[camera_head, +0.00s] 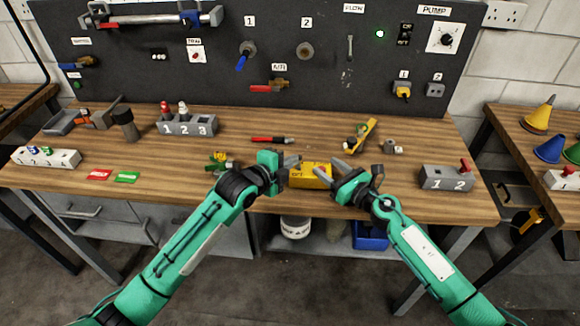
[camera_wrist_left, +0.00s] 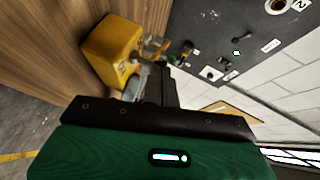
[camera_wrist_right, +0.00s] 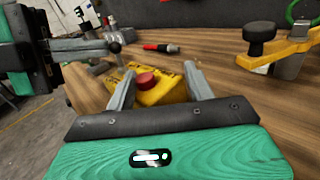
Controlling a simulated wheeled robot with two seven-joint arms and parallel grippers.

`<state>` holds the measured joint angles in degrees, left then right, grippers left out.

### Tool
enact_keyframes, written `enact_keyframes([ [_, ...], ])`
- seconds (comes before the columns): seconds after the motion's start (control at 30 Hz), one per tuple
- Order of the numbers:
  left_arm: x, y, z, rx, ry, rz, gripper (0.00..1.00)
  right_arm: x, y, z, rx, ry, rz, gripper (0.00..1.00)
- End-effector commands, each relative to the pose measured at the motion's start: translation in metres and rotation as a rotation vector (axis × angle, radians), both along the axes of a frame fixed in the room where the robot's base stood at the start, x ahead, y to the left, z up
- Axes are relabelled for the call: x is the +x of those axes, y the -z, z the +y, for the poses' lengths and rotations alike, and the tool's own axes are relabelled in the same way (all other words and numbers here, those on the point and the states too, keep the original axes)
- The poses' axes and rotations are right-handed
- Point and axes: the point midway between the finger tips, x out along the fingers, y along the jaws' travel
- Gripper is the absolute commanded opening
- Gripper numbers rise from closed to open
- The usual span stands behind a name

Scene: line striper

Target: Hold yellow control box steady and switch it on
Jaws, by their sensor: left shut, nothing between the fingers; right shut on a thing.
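The yellow control box (camera_head: 309,180) stands near the front edge of the bench, dark lettering on its face too small to read. The right wrist view shows the box (camera_wrist_right: 172,94) with a red knob (camera_wrist_right: 146,81) on it. My right gripper (camera_head: 328,167) is shut on the box from the right, one finger along each side. My left gripper (camera_head: 294,161) is shut and empty at the box's left end, its fingertips close to the box. The left wrist view shows the box (camera_wrist_left: 108,48) just past those fingers; whether they touch it I cannot tell.
A red-and-black screwdriver (camera_head: 272,140) lies behind the box. A yellow tool (camera_head: 360,135) lies behind right, a grey block marked 1 2 (camera_head: 447,178) at right, and a grey block marked 1 2 3 (camera_head: 187,125) at back left. A dark panel (camera_head: 200,75) stands behind.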

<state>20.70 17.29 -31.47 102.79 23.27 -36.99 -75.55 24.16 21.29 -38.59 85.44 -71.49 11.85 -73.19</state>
Motion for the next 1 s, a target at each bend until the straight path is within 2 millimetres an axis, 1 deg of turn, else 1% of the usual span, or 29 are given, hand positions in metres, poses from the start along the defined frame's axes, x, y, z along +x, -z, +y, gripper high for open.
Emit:
enact_keyframes([
  [0.03,0.003,-0.003,0.001,0.005,0.001,0.034,0.0,-0.001,0.002,0.0,-0.001,-0.001,0.001,0.14],
  [0.13,0.006,-0.003,0.0,0.001,0.001,0.106,0.0,-0.001,0.002,0.0,-0.002,0.0,0.002,0.14],
  [0.43,0.005,-0.004,0.0,-0.003,0.002,0.1,0.0,-0.001,0.002,0.0,-0.002,0.0,0.002,0.14],
  [0.77,0.005,-0.017,0.0,-0.001,0.001,0.098,0.0,0.0,0.002,0.0,-0.002,0.0,0.002,0.14],
  [1.0,0.005,-0.018,0.0,-0.003,0.002,0.1,0.0,0.0,0.002,0.0,-0.002,0.0,0.002,0.14],
])
